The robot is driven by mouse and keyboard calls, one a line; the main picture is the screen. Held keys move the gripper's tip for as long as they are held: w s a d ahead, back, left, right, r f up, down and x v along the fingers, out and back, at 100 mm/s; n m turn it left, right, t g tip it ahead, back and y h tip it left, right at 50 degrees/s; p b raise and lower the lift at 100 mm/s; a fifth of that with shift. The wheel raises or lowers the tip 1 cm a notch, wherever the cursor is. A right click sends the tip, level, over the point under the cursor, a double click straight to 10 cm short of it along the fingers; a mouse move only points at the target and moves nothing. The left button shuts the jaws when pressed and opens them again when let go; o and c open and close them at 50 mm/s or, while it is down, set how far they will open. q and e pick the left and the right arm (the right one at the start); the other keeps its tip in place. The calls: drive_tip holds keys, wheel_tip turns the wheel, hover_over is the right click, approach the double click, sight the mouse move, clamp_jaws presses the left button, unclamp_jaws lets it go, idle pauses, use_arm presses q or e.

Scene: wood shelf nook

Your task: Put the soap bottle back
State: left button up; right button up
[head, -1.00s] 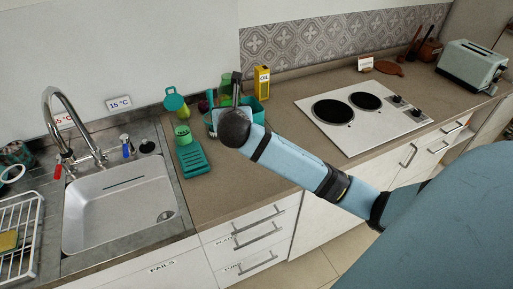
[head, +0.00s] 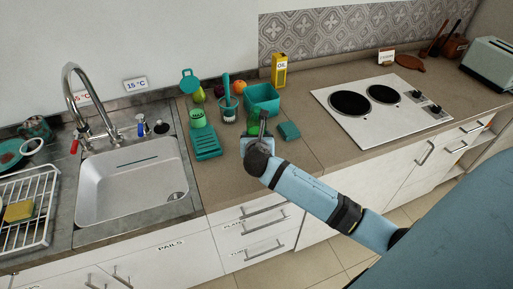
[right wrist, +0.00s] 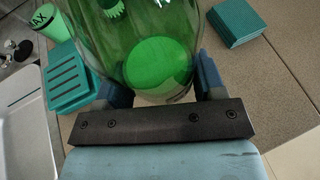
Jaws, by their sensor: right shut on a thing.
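The soap bottle is a clear green bottle (right wrist: 135,35), large in the right wrist view. My right gripper (right wrist: 162,84) is shut on it, with one finger on each side. In the head view my right gripper (head: 258,137) is over the counter in front of the teal basin, and my own wrist hides most of the bottle. I cannot tell whether the bottle's base touches the counter. My left gripper is not in view.
A ribbed teal tray (head: 206,143) and a green container (head: 197,118) are left of the gripper. A teal sponge (head: 289,131) lies to its right. Behind stand a cup with a brush (head: 228,113), a teal basin (head: 263,97) and an oil carton (head: 279,70). The sink (head: 135,187) is farther left.

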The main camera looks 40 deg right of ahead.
drive_tip(key=shift+f, duration=2.25)
drive_tip(key=o, duration=1.1)
drive_tip(key=shift+f, duration=0.15)
